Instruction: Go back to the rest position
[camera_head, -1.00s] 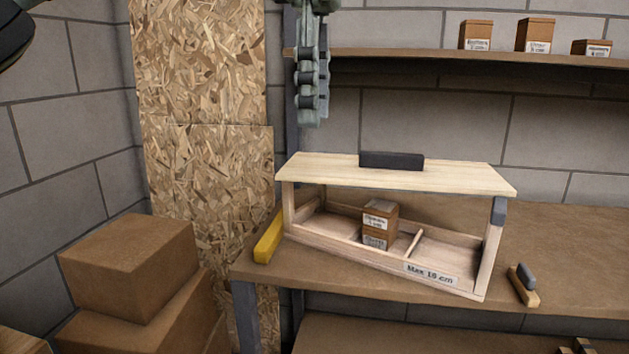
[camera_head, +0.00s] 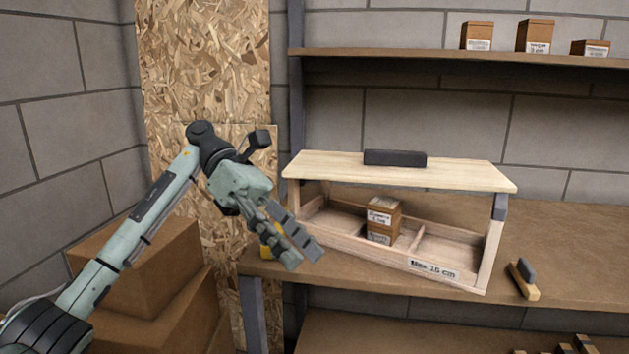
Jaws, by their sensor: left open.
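My left gripper (camera_head: 305,256) is open and empty. It hangs just in front of the left end of the wooden box with a lid-like top (camera_head: 400,170), its fingers pointing down and right. The arm comes in from the lower left. The wooden box stands on the workbench shelf and has an open front, a dark handle on top and a "Max 15 cm" label. Two small labelled brown boxes (camera_head: 383,220) sit stacked inside it, left of the divider. My right gripper does not show.
Large cardboard boxes (camera_head: 150,265) are stacked at the lower left, partly behind my arm. A wooden brush-like block (camera_head: 524,280) lies at the right. Three small boxes (camera_head: 536,36) stand on the upper shelf.

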